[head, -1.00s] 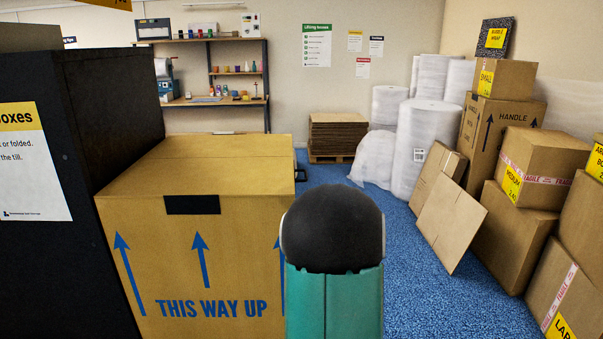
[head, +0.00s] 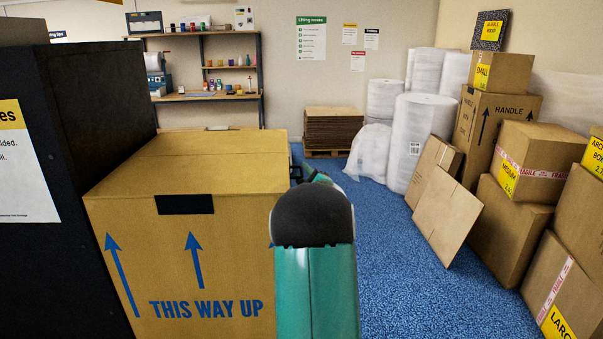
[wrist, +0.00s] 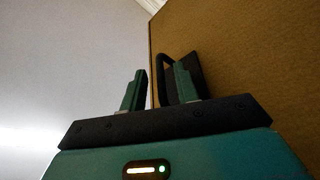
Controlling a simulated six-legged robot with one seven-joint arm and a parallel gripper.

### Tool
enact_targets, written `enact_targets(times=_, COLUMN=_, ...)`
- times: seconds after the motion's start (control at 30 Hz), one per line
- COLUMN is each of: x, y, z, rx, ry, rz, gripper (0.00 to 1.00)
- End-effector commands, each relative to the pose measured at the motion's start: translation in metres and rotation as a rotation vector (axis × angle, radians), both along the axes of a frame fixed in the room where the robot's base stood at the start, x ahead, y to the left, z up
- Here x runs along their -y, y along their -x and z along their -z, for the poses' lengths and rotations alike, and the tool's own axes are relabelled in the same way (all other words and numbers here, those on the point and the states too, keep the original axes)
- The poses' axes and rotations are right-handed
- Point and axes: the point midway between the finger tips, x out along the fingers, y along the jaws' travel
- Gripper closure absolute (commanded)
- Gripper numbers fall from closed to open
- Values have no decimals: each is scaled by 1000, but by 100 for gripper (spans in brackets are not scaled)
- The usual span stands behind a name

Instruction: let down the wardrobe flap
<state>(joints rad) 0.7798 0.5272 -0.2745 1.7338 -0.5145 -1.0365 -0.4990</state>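The wardrobe carton (head: 230,250) stands upright at left in the head view, with blue arrows and "THIS WAY UP". Its top (head: 215,165) looks flat; I cannot tell which panel is the flap. A black handle (head: 297,172) sticks out from the carton's right side near the far end. My gripper (head: 311,174) is small beside that handle, partly behind my arm. In the wrist view my gripper (wrist: 160,70) is open. The bar of the black handle (wrist: 162,68) shows between its fingers, against the brown cardboard (wrist: 245,70). I cannot tell whether either finger touches it.
A dark cabinet (head: 95,100) stands close on the left. Shelves (head: 205,97) and flat stacked cardboard (head: 333,129) are at the back. Wrap rolls (head: 415,140), leaning flat cartons (head: 445,215) and stacked boxes (head: 515,205) line the right. Blue floor (head: 395,260) is clear between.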

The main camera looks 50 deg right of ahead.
Motion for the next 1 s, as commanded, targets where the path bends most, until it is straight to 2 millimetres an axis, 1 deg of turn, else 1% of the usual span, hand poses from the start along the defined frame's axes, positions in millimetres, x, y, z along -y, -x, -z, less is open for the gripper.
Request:
enact_targets(times=0.03, x=2, y=-6, z=0, rx=-1, ry=0, rz=-2, gripper=69)
enact_targets(times=0.13, x=6, y=-12, z=-2, rx=0, ry=0, rz=-1, gripper=69)
enact_targets(times=0.4, x=7, y=-14, z=-2, rx=0, ry=-1, rz=-1, gripper=69)
enact_targets(times=0.43, x=7, y=-14, z=-2, rx=0, ry=-1, rz=-1, gripper=71)
enact_targets(times=0.57, x=7, y=-14, z=-2, rx=-1, ry=0, rz=0, gripper=97)
enact_targets(times=0.6, x=7, y=-14, z=-3, rx=-1, ry=0, rz=0, gripper=100)
enact_targets(times=1.0, x=11, y=-14, z=-2, rx=5, ry=-4, rz=0, gripper=100)
